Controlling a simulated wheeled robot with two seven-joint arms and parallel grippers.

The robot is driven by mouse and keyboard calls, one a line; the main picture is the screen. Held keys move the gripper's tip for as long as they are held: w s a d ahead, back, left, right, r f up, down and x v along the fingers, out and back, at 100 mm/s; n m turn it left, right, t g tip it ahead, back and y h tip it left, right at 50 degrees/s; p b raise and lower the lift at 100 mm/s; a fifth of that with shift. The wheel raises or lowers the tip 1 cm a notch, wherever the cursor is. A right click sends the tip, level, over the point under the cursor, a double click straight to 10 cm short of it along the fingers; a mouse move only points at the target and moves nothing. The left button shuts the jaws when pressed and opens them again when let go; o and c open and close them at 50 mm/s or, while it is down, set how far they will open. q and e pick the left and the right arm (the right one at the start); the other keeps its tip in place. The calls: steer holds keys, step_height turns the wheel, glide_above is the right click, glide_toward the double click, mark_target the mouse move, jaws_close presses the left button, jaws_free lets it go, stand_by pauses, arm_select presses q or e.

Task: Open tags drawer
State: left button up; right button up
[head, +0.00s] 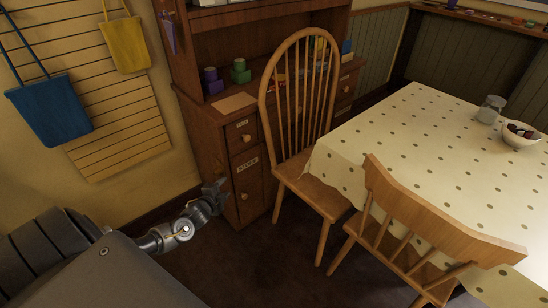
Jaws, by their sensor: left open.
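A brown wooden hutch (210,135) stands against the wall. Its left column has a small upper drawer (244,138) with a pale label and round knob. Below is a taller front (251,186) with a label and knob. Both look shut. Another labelled drawer front (345,90) shows at right, partly behind the chair. The label words are too small for me to read surely, so I cannot tell which is the tags drawer. My left gripper (217,188) is open and empty, near the hutch's lower left front, below the small drawer. My right gripper is not in view.
A spindle-back chair (312,190) stands close before the hutch, covering its middle. A second chair (440,215) stands at the table with a dotted cloth (430,140). Dark floor (240,262) is clear in front.

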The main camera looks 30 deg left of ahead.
arm_select(q)
steer(key=w+r+m+t+b, duration=0.3)
steer(key=w+r, duration=0.2)
steer(key=r, duration=0.3)
steer(key=m+t+h, duration=0.1)
steer(key=m+h, duration=0.1)
glide_toward(245, 140)
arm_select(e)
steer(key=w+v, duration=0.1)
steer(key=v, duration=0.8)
arm_select(q)
steer(key=w+b, duration=0.1)
steer(key=w, duration=0.5)
steer(key=w+a+b, duration=0.1)
steer(key=w, duration=0.3)
steer(key=shift+w+f+b, duration=0.15)
steer(key=shift+f+b, duration=0.15)
steer(key=shift+b, duration=0.05)
steer(key=shift+w, duration=0.6)
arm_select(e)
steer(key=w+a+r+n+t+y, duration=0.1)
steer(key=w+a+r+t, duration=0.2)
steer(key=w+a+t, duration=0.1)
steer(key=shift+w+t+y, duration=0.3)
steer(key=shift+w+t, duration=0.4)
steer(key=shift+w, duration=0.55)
arm_select(q)
steer(key=shift+c, duration=0.5)
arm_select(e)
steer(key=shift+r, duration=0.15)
